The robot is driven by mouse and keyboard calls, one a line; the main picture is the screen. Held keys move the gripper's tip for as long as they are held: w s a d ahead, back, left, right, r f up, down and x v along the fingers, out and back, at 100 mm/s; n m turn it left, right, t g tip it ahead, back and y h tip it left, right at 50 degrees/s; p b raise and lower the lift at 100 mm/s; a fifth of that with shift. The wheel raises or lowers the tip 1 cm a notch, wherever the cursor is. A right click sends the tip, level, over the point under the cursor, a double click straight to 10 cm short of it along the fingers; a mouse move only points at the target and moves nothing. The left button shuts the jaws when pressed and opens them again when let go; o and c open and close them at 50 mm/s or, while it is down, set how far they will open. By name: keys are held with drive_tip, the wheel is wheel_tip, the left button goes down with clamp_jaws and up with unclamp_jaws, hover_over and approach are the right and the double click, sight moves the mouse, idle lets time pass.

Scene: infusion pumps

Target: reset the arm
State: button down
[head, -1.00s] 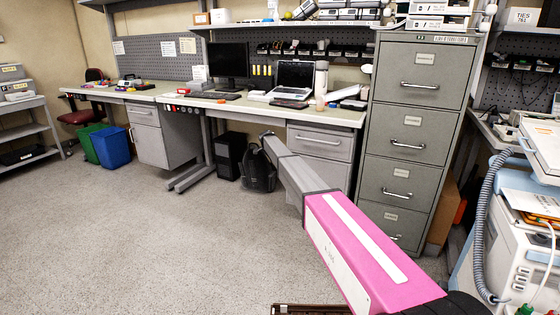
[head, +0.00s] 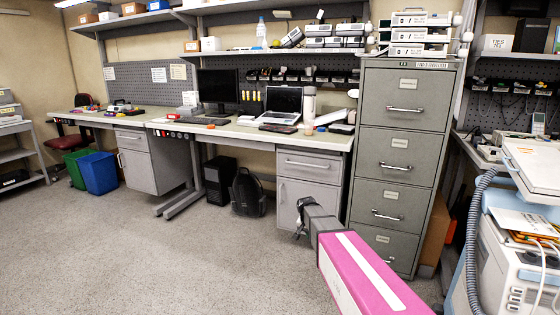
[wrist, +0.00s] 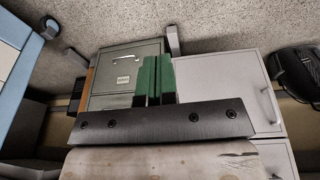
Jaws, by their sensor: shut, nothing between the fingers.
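My arm, with a pink and white link, reaches into the head view from the lower right. My gripper (head: 301,230) is at its far end, in front of the desk's drawer unit and left of the filing cabinet. In the wrist view my gripper (wrist: 154,62) shows two green fingers pressed side by side. It is shut and empty, pointing at open floor and touching nothing that I can see.
The grey filing cabinet (head: 399,150) stands close to the right of my arm. The drawer unit (head: 307,177) is behind my gripper. A black backpack (head: 248,192) and blue bin (head: 98,172) are further left. A white and blue machine (head: 512,255) stands at right. The carpet (head: 150,260) at left is clear.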

drive_tip(key=s+d+n+g+y, duration=0.1)
drive_tip(key=s+d+n, duration=0.1)
drive_tip(key=s, duration=1)
drive_tip(key=s+d+n+g, duration=0.1)
drive_tip(key=s+d+n, duration=0.2)
drive_tip(key=s, duration=1)
drive_tip(key=shift+s+d+r+y, duration=0.2)
drive_tip(key=shift+r+y, duration=0.1)
drive_tip(key=shift+y, duration=0.1)
